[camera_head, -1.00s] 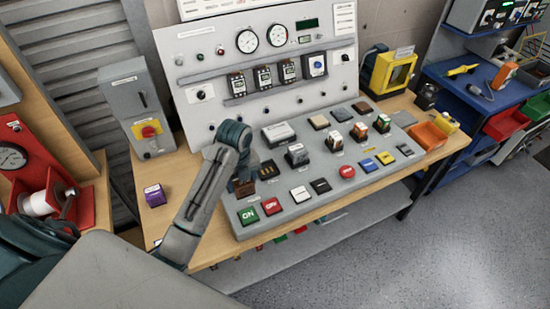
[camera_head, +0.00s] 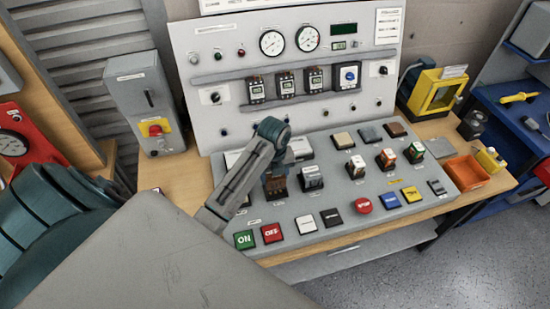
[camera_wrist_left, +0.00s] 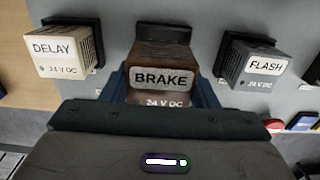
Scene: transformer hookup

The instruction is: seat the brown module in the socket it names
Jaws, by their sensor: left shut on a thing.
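The brown module (camera_wrist_left: 160,80), labelled BRAKE 24 V DC, is between the jaws of my left gripper (camera_wrist_left: 162,95), which is shut on it. In the head view my left gripper (camera_head: 277,168) holds the brown module (camera_head: 275,188) low over the sloping panel, in the row of sockets. A dark socket (camera_wrist_left: 160,34) shows just behind the module in the left wrist view. Whether the module is seated in it or only above it I cannot tell. Socket labels are not readable. My right gripper is not in view.
A cream DELAY module (camera_wrist_left: 66,48) stands on the left and a grey FLASH module (camera_wrist_left: 252,64) on the right, both close to the gripper. Several more modules (camera_head: 387,158) continue the row rightward. Push buttons (camera_head: 244,239) line the panel's front. An orange bin (camera_head: 466,173) is farther right.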

